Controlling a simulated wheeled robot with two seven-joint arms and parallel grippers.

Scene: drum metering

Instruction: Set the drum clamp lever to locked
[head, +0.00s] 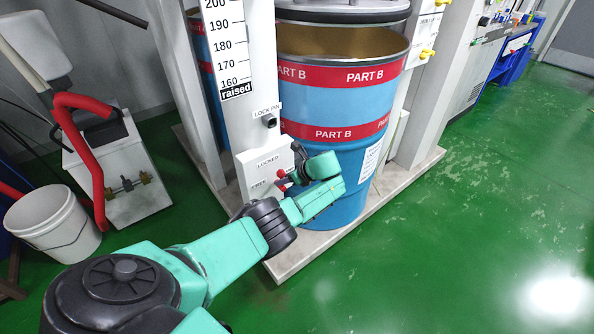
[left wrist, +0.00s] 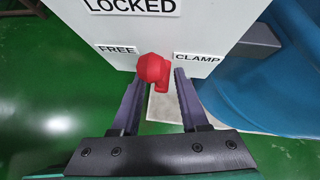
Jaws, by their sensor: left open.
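The clamp lever's red knob (left wrist: 153,69) is between the FREE and CLAMP labels, below the LOCKED label on the white clamp panel (left wrist: 215,25). In the head view the knob (head: 281,174) is partly hidden, beside the FREE label and below LOCKED. My left gripper (left wrist: 159,76) is open, with one finger on each side of the knob; contact cannot be told. It also shows in the head view (head: 287,173) in front of the panel. The blue drum (head: 338,118) with red PART B bands stands just right of the panel. My right gripper is out of view.
A white scale column (head: 228,45) with a raised mark and a LOCK PIN knob (head: 268,121) stands above the panel. A pale plinth (head: 410,177) edges the floor under the drum. A white bucket (head: 52,225) is at left. Green floor at right is clear.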

